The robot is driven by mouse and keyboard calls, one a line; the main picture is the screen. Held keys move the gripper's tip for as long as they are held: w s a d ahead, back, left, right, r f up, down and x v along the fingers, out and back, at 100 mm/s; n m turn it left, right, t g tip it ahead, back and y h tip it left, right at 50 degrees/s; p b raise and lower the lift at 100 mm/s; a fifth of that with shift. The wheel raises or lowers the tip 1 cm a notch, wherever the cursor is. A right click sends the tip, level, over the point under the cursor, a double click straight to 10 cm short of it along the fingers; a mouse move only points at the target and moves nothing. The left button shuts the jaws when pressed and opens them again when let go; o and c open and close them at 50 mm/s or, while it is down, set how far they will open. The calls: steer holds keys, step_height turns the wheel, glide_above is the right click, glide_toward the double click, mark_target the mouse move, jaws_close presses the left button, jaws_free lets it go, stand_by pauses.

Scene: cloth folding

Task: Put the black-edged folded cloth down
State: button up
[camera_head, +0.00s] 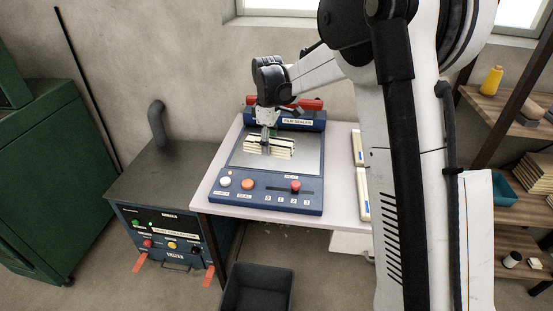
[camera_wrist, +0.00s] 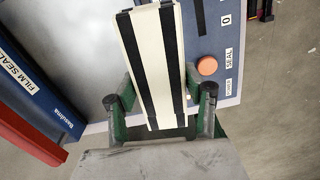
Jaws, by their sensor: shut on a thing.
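The black-edged folded cloth (camera_head: 281,149) is cream with dark bands. It is over the grey plate of the blue film sealer (camera_head: 268,190). My gripper (camera_head: 267,140) reaches down from above and is shut on the cloth. In the wrist view the cloth (camera_wrist: 150,60) runs from the top edge down between the two fingers of my gripper (camera_wrist: 160,99). I cannot tell whether the cloth's underside touches the plate.
The sealer stands on a pale table (camera_head: 342,205) with cream, blue-edged pieces (camera_head: 362,207) at its right. A dark cabinet (camera_head: 165,185) stands left, an empty dark bin (camera_head: 257,290) in front. Shelves (camera_head: 510,115) with goods stand at right.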

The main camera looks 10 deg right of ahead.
steer(key=shift+w+a+r+n+b, duration=0.3)
steer(key=shift+w+n, duration=0.35)
steer(key=shift+n, duration=0.05)
steer(key=shift+w+d+f, duration=0.1)
steer(key=shift+w, duration=0.25)
steer(key=w+d+f, duration=0.1)
steer(key=w+f, duration=0.1)
steer(key=w, duration=0.1)
steer(key=w+d+f, duration=0.2)
steer(key=w, duration=0.1)
steer(key=w+d+f, duration=0.2)
steer(key=w, duration=0.1)
steer(key=shift+w+d+f, duration=0.1)
steer(key=shift+d+f, duration=0.15)
steer(key=shift+f, duration=2)
steer(key=shift+f+b, duration=0.15)
steer(key=shift+b, duration=0.25)
steer(key=o, duration=1.3)
